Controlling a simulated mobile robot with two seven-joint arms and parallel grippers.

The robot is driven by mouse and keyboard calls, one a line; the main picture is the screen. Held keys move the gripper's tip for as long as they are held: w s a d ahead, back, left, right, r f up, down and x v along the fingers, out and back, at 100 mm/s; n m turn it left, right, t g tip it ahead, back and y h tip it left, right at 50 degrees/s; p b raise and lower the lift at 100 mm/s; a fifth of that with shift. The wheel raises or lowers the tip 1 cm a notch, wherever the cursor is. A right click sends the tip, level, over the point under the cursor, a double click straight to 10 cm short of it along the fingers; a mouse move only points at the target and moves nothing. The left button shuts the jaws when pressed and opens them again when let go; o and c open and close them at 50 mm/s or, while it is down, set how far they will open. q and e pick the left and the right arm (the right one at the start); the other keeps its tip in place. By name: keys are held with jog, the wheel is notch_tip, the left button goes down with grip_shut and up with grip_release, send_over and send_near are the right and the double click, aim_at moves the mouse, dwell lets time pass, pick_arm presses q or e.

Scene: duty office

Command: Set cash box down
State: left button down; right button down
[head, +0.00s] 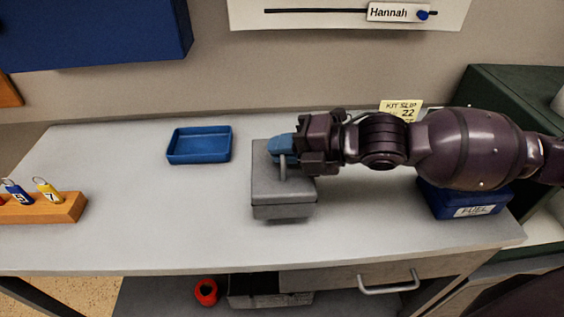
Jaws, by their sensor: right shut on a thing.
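The grey cash box (284,190) is at the middle of the grey table (150,235), with a handle on its lid. My right gripper (283,152) reaches in from the right and is shut on the box's handle at the lid. A dark shadow lies under the box's front edge; I cannot tell whether the box touches the tabletop or is slightly above it. The gripper hides part of the lid and handle. My left gripper is not in view.
A blue tray (199,158) sits behind and left of the box. A wooden rack (40,210) with numbered key tags stands at the far left. A blue box labelled FUEL (464,203) is right, under my arm. A yellow slip (401,108) is behind. The front left tabletop is clear.

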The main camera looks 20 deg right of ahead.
notch_tip(320, 180, down, 4)
jog(key=shift+r+b, duration=0.2)
jog(key=shift+b, duration=0.1)
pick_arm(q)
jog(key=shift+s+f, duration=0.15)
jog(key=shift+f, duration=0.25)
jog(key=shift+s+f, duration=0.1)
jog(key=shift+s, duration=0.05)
pick_arm(e)
jog(key=c, duration=1.2)
grip_release()
jog(key=shift+f, duration=0.15)
jog(key=shift+s+d+r, duration=0.2)
jog(key=shift+d+r, duration=0.05)
jog(key=shift+d, duration=0.1)
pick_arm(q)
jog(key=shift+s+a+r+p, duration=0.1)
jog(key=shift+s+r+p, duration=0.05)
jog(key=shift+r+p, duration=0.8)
pick_arm(e)
jog(key=v, duration=1.1)
